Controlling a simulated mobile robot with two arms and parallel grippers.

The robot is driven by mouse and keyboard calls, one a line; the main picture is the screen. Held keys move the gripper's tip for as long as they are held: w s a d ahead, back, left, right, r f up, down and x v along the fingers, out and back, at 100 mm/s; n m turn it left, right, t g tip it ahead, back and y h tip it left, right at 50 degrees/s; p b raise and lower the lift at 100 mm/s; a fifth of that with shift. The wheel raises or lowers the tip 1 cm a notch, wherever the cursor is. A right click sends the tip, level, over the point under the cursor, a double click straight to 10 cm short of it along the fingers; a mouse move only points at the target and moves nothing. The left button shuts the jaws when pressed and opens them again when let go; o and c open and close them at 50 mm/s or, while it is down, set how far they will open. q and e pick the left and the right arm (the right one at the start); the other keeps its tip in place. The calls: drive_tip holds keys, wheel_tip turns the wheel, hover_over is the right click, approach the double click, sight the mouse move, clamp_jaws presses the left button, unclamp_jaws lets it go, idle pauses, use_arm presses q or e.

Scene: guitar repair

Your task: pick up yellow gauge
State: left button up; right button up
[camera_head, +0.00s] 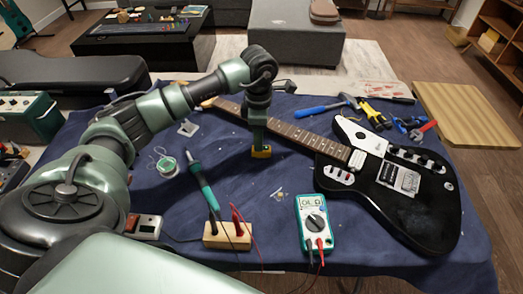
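My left gripper (259,142) points straight down over the blue cloth, left of the guitar neck. A small yellow block with a dark top edge, likely the yellow gauge (261,153), is right at its fingertips. The fingers hide part of it. I cannot tell whether they are closed on it or only around it, nor whether it rests on the cloth. My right gripper is not in view.
A black electric guitar (425,215) lies to the right, its neck (300,136) running close behind the gripper. A soldering iron (203,185), solder spool (167,165) and multimeter (315,222) lie nearby. Blue cloth (270,180) is mostly clear in front.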

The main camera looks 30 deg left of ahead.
use_arm(q)
drive_tip(key=shift+s+f+p, duration=0.1)
drive_tip(key=shift+f+p, duration=0.25)
drive_tip(key=shift+f, duration=2.05)
clamp_jaws()
drive_tip(key=shift+a+r, duration=0.1)
drive_tip(key=shift+r, duration=0.1)
wheel_tip(320, 180, up, 20)
drive_tip(key=shift+b, duration=0.3)
